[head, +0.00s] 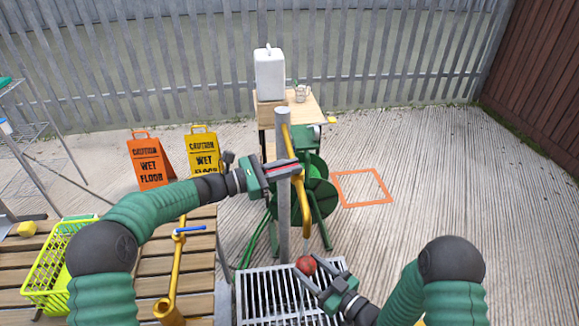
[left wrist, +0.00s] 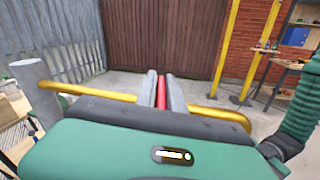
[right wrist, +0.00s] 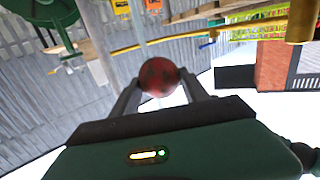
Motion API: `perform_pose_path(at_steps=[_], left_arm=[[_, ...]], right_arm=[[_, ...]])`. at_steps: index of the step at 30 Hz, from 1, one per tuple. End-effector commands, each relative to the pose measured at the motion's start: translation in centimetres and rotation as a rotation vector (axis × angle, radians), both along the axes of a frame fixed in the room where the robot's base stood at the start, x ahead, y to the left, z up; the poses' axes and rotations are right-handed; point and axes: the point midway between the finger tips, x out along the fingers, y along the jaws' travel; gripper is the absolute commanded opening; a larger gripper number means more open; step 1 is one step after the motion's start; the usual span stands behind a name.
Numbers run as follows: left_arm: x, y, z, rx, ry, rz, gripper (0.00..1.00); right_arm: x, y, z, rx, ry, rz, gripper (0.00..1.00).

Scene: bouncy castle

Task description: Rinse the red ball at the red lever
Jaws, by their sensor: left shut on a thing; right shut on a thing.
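The red ball (head: 306,264) is between the fingertips of my right gripper (head: 309,277), above the floor grate (head: 268,290). In the right wrist view the ball (right wrist: 159,76) shows dark patches and sits between both fingers. The yellow spout pipe (head: 306,215) curves down from the grey post (head: 283,190) and its end is just above the ball. A thin pale streak, like water, shows between spout and ball. My left gripper (head: 298,172) is shut on the red lever, which shows as a red strip (left wrist: 161,92) between its fingers in the left wrist view.
A green hose reel (head: 318,195) stands behind the post. A wooden table with a white jug (head: 269,74) is at the back. Wet-floor signs (head: 151,160) stand left. A yellow-green basket (head: 50,275) rests on the slatted bench (head: 150,268).

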Motion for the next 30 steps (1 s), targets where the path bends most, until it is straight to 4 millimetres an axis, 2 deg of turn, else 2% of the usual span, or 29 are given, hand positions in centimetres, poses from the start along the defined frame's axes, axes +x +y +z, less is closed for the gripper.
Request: perform_pose_path(at_steps=[1, 13, 14, 18, 26, 30], left_arm=[[0.02, 0.10, 0.50, -0.005, -0.004, 0.027, 0.00], [-0.05, 0.00, 0.43, -0.001, -0.006, 0.068, 0.00], [-0.05, 0.00, 0.43, -0.001, -0.006, 0.067, 0.14], [-0.08, -0.01, 0.32, 0.000, -0.004, 0.066, 0.33], [-0.13, -0.03, 0.14, 0.001, -0.001, 0.064, 0.33], [-0.58, 0.95, 0.08, 0.003, 0.000, 0.066, 0.33]], right_arm=[[0.00, 0.00, 0.05, 0.000, 0.000, 0.000, 0.15], [-0.01, 0.00, 0.07, 0.000, 0.000, 0.000, 0.15], [-0.01, 0.00, 0.07, 0.000, 0.000, 0.000, 0.15], [0.00, 0.00, 0.06, 0.000, 0.000, 0.000, 0.15], [0.00, 0.00, 0.03, 0.000, 0.000, 0.000, 0.15], [-0.01, -0.01, 0.03, 0.000, 0.000, 0.000, 0.15]])
